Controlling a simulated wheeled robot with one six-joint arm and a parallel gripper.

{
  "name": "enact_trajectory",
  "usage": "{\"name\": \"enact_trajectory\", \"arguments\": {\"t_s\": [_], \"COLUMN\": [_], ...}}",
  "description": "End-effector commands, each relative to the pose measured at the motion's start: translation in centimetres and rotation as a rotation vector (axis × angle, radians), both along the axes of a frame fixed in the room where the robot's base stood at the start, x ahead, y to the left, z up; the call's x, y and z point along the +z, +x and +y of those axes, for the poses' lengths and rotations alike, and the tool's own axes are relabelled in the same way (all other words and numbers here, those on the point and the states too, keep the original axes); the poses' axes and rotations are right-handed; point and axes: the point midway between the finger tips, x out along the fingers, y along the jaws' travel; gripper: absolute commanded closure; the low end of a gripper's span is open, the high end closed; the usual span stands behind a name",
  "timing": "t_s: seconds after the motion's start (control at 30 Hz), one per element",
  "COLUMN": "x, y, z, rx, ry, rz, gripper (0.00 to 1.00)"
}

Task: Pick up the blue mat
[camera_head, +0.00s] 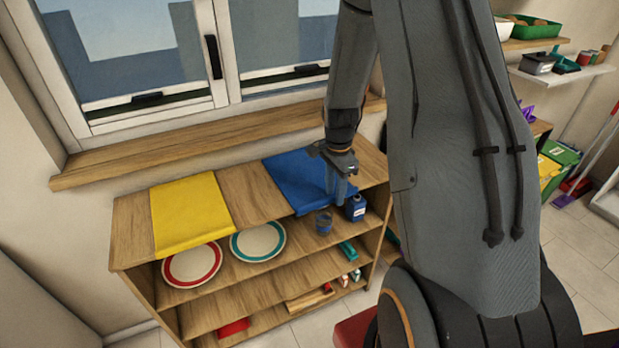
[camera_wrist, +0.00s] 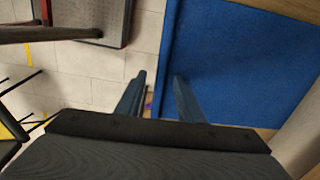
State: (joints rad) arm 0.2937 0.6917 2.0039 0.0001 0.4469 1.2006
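The blue mat (camera_head: 293,178) lies on the top board of the wooden shelf unit, to the right of the yellow mat, with its front edge at the board's front. In the wrist view the blue mat (camera_wrist: 240,65) fills the right half. My gripper (camera_head: 338,190) is at the blue mat's front right part, fingers pointing down. In the wrist view my gripper (camera_wrist: 160,78) is open with a gap between its fingers. One finger shows over the mat and the other over the floor, with the mat's edge between them. I cannot tell whether either finger touches it.
The yellow mat (camera_head: 190,210) lies on the left of the top board. The window sill (camera_head: 200,137) runs behind the unit.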

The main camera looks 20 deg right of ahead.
Motion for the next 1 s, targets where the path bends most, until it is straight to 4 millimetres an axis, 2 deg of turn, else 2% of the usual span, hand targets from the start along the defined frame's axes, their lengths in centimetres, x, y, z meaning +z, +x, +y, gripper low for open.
{"name": "enact_trajectory", "arguments": {"t_s": [0.17, 0.37, 0.4, 0.77, 1.0], "x": [0.00, 0.02, 0.03, 0.12, 0.85], "y": [0.03, 0.03, 0.03, 0.04, -0.26], "z": [0.00, 0.00, 0.00, -0.02, -0.05], "rx": [0.000, 0.000, 0.000, 0.000, 0.000], "ry": [0.000, 0.000, 0.000, -0.001, -0.002], "rz": [-0.001, -0.001, -0.001, -0.002, -0.004], "gripper": [0.66, 0.98, 1.00, 1.00, 1.00]}}
